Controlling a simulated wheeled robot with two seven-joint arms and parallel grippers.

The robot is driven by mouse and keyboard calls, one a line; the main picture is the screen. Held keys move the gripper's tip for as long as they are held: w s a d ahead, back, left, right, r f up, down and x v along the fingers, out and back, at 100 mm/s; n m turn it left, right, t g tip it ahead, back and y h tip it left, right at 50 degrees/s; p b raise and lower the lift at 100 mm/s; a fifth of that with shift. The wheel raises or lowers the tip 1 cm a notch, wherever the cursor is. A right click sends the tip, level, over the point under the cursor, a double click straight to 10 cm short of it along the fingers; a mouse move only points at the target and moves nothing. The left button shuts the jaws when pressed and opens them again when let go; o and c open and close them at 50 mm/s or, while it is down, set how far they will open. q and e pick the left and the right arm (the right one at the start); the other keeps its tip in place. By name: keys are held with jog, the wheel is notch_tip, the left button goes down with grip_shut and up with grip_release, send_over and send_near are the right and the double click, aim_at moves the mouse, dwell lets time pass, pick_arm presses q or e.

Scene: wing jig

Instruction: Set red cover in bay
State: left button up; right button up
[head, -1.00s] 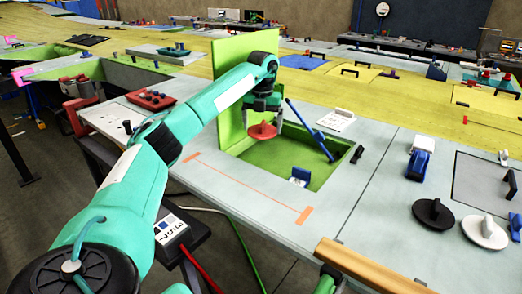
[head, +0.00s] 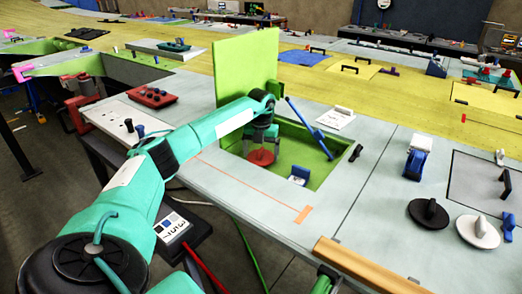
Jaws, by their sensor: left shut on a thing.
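The red cover (head: 261,158) is a round red disc inside the green recessed bay (head: 300,158). My left gripper (head: 262,146) is shut on the red cover from above and holds it low in the left part of the bay. I cannot tell whether the cover touches the bay floor. The green lid (head: 246,68) stands upright at the back left of the bay. My right gripper is not in view.
A blue bar (head: 310,128) leans across the bay's back right. A small blue-and-white block (head: 299,175) sits at its front. A black disc (head: 429,213) and a white disc (head: 478,231) lie on the panel to the right.

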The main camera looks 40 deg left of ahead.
aim_at(262, 150)
pick_arm(q)
jog(key=o, duration=0.9)
jog(key=shift+f, duration=0.15)
jog(key=shift+r, duration=0.45)
jog(key=shift+r+b, duration=1.35)
jog(key=shift+r, duration=4.4)
jog(key=shift+d, duration=0.1)
